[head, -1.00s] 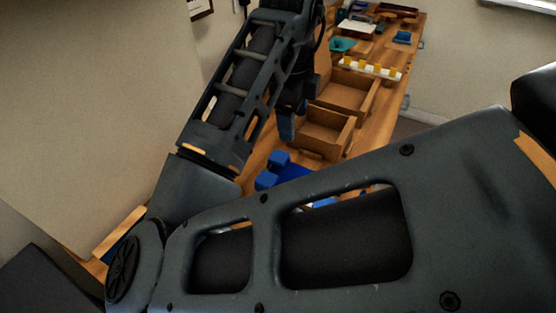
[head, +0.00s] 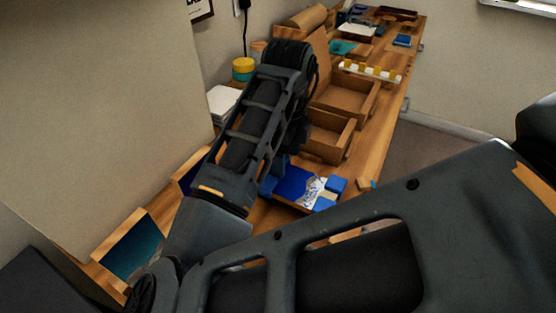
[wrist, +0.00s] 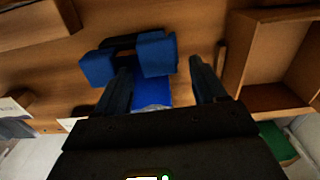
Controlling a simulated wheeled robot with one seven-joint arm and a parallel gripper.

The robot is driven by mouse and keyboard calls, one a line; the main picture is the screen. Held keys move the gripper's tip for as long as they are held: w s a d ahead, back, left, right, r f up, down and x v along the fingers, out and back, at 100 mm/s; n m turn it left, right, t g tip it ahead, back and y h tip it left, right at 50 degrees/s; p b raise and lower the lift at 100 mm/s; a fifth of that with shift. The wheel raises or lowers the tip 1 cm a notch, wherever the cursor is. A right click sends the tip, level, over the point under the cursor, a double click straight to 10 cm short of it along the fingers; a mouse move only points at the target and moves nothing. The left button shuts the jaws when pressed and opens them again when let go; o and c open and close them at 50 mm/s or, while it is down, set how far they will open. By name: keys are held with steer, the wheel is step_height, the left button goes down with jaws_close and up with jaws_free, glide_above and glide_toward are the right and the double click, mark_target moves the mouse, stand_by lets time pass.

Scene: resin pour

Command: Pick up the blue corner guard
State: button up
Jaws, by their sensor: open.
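Several blue corner guards sit around a blue panel with a white patch (head: 296,184) on the wooden bench in the head view. One blue corner guard (head: 336,184) is at the panel's right end. In the wrist view, one blue corner guard (wrist: 157,53) lies between the fingertip lines of my gripper (wrist: 162,68), and another (wrist: 97,67) lies left of the left finger. Part of the panel (wrist: 155,92) shows between the fingers. My gripper is open and empty; I cannot tell its height above the guard. In the head view my arm hides most of it.
Two open brown boxes (head: 349,124) (head: 367,104) stand just beyond the panel. A white rack with yellow pieces (head: 370,71) is behind them. A yellow-lidded jar (head: 243,69) and white stack (head: 223,101) are by the wall. Framed panels (head: 132,247) lean at the left.

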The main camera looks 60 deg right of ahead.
steer(key=shift+c, duration=0.5)
steer(key=c, duration=1.1)
steer(key=shift+r, duration=0.1)
